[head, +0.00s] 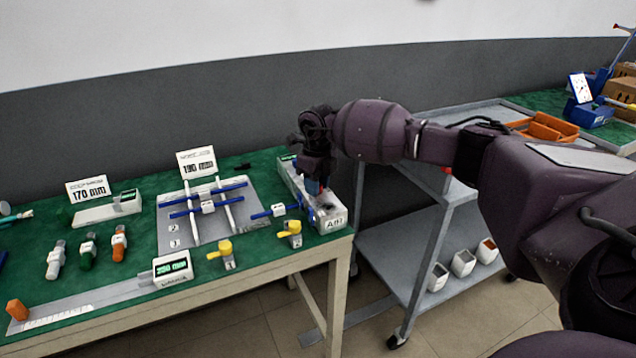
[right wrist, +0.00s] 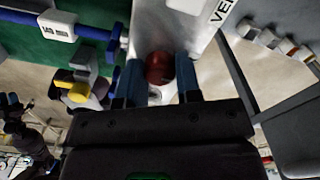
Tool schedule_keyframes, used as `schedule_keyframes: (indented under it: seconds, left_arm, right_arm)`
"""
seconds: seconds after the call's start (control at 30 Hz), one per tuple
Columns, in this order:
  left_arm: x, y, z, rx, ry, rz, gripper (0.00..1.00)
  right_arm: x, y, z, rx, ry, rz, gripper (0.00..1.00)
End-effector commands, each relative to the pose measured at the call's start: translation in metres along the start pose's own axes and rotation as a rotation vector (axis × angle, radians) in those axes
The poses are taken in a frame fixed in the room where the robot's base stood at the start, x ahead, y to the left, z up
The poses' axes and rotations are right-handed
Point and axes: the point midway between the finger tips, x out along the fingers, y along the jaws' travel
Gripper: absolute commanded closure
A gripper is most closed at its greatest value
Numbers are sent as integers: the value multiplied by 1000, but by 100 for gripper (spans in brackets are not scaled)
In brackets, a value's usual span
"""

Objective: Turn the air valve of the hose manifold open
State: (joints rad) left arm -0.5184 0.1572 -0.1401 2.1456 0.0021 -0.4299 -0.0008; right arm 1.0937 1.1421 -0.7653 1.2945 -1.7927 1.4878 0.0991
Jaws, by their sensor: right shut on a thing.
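The hose manifold (head: 332,216) is a pale grey bar on the right end of the green table, with "AIR" on its near face. In the right wrist view its pale body (right wrist: 205,25) carries lettering cut off at "VE". My right gripper (head: 315,187) reaches down onto the manifold from above. In the right wrist view, my right gripper's (right wrist: 161,82) blue fingers are shut on a dark red round knob (right wrist: 160,66). The gripper hides the knob in the head view, and its turned angle is unclear. My left gripper seems to show small at the wrist view's lower left.
A blue bar with a white block (head: 278,210) lies just left of the manifold. Two yellow-topped valves (head: 290,232) stand near the table's front edge. A grey trolley (head: 395,255) with small bins stands right of the table, across a gap.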

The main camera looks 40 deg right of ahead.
Motion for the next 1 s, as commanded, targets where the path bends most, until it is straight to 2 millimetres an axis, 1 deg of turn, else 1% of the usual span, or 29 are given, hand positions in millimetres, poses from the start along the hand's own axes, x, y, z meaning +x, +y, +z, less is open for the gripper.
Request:
schedule_keyframes:
  seconds: [0.37,0.4,0.57,0.87,1.0]
  left_arm:
    - [0,-1,-2,0,3,-2,57]
    - [0,-1,-2,0,4,-2,57]
    - [-1,-1,-4,0,8,-3,57]
    - [-1,-2,-6,0,10,-3,57]
    - [-2,-2,-9,1,16,-4,57]
  right_arm:
    - [1,0,0,6,2,1,92]
    - [1,0,0,5,2,1,67]
    - [1,0,0,5,1,1,43]
    - [-2,0,0,4,0,0,43]
    - [-15,0,1,4,-5,-1,43]
